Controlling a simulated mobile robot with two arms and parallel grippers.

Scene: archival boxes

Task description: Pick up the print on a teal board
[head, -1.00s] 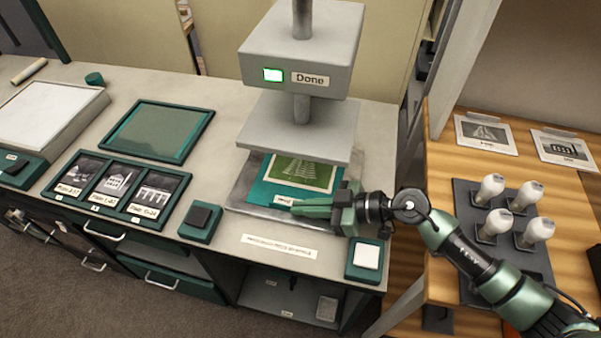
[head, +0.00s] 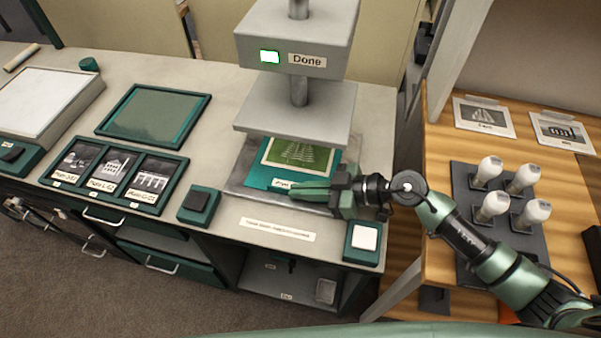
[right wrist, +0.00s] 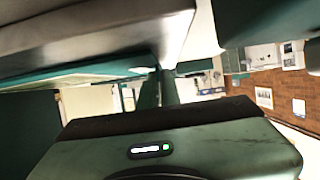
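The print on a teal board (head: 300,155) lies on the lower plate of a grey press, below its raised upper plate. It has a green picture with a pale border, and a small label sits on the board's front edge. My right gripper (head: 296,192) reaches in from the right, its fingers at the board's front right edge beside the label. In the right wrist view, the fingers (right wrist: 160,88) look close together near a teal edge. Whether they are shut on the board cannot be told. My left gripper is not in view.
The press (head: 297,104) shows a green light and a "Done" sign. Left of it are a black button pad (head: 199,201), a green-framed panel (head: 155,115) and a tray of photos (head: 115,178). A white button pad (head: 364,238) sits at the front right corner. White-topped stamps (head: 490,170) stand on the wooden table.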

